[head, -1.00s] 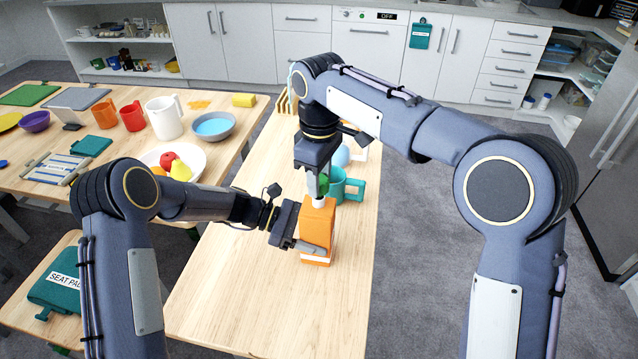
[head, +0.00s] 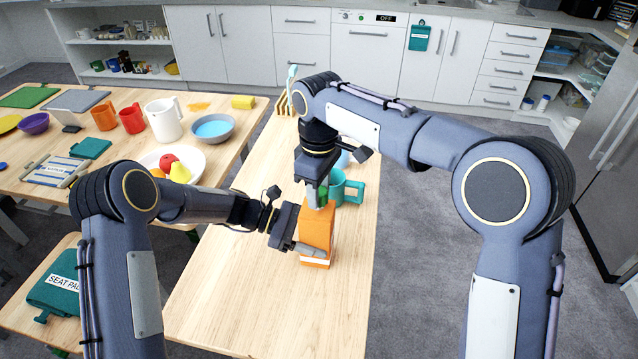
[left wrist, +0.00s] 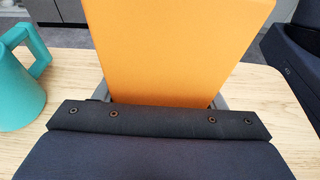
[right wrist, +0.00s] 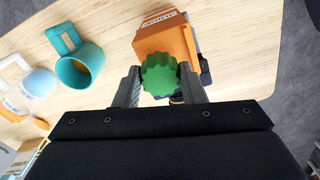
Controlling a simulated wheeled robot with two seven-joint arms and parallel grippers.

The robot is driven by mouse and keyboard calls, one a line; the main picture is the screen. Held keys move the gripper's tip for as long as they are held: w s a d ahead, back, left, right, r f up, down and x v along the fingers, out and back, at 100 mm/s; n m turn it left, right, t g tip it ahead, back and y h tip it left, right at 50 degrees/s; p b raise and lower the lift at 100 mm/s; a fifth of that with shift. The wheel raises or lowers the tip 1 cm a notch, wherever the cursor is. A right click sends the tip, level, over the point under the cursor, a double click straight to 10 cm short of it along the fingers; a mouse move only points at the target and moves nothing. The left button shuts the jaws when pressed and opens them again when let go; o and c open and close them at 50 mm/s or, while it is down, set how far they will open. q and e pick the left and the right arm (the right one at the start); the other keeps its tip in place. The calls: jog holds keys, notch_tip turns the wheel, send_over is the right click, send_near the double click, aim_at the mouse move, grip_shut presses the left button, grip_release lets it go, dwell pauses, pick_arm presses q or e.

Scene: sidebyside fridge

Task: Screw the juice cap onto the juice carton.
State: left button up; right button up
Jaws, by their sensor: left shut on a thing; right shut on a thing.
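The orange juice carton (head: 317,232) stands upright on the long wooden table. My left gripper (head: 312,250) is shut on its lower part from the left; the orange side fills the left wrist view (left wrist: 180,50). My right gripper (head: 318,201) points down over the carton's top and is shut on the green juice cap (right wrist: 160,75), which has a ribbed edge. In the head view the cap (head: 323,193) is partly hidden by the fingers. The spout is hidden, and I cannot tell whether the cap sits on its thread.
A teal mug (head: 345,188) stands just behind the carton, close to my right gripper. The table's front part (head: 250,300) is clear. A fruit bowl (head: 195,158) is on the other table.

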jog(key=shift+f, duration=0.6)
dwell(0.5)
